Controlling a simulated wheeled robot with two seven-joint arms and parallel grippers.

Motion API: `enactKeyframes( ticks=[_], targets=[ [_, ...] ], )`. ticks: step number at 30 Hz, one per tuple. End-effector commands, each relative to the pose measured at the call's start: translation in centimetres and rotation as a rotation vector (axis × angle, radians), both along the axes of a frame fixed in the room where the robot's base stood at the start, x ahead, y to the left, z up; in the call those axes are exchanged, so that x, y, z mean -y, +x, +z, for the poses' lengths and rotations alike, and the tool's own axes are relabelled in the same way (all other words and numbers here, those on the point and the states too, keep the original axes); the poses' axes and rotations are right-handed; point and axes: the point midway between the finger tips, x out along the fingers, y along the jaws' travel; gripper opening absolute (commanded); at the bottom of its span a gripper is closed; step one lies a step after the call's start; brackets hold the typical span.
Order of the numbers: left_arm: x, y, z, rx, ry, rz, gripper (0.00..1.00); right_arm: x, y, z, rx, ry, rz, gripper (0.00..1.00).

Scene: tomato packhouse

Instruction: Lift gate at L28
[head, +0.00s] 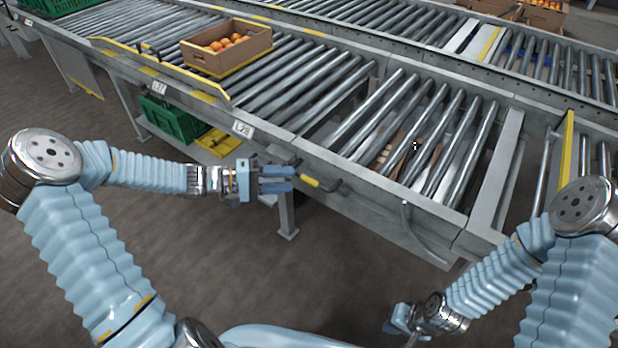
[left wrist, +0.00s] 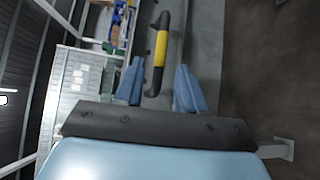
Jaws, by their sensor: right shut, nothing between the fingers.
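The gate is a roller section (head: 497,170) of the conveyor, right of the white L28 label (head: 243,129). A black handle with a yellow grip (head: 312,182) sticks out from its front side rail near the left end. My left gripper (head: 293,179) is open, just left of the handle and pointing at it. In the left wrist view the yellow grip (left wrist: 160,50) stands upright in line with the gap between the two blue fingers (left wrist: 158,85). I cannot tell whether they touch it. My right gripper (head: 392,326) is shut and empty, low at the front, away from the conveyor.
A cardboard box of tomatoes (head: 228,58) rests on the rollers left of the gate. A yellow guide rail (head: 150,65) runs beside it. A green crate (head: 170,120) and a yellow crate (head: 217,142) sit beneath the conveyor. A conveyor leg (head: 287,215) stands below the handle.

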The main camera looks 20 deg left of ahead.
Motion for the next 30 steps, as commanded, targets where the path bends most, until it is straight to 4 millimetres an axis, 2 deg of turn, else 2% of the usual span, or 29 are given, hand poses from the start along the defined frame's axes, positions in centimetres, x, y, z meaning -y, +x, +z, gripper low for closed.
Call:
enactKeyframes(
  ticks=[3,9,13,21,29,30],
  targets=[
    [2.6,1.0,-0.4,-0.002,-0.003,-0.004,0.39,0.0,0.0,-0.1,0.001,0.0,0.0,0.0],
    [5.1,2.3,-0.8,-0.002,-0.001,-0.002,0.39,0.0,0.0,-0.1,0.0,-0.001,-0.001,0.0],
    [5.9,2.6,-0.9,-0.002,0.0,-0.003,0.39,0.0,0.0,-0.1,0.0,-0.001,-0.001,0.0],
    [6.0,2.7,-1.0,-0.002,0.001,-0.001,0.39,0.1,0.0,-0.1,0.0,-0.001,-0.001,0.0],
    [6.0,2.6,-1.0,-0.002,0.001,-0.001,0.01,0.1,0.0,-0.1,0.0,-0.001,-0.001,0.0],
    [6.0,2.6,-1.0,-0.002,0.001,-0.001,0.0,0.1,0.0,-0.1,0.001,-0.001,0.0,0.0]
  ],
)
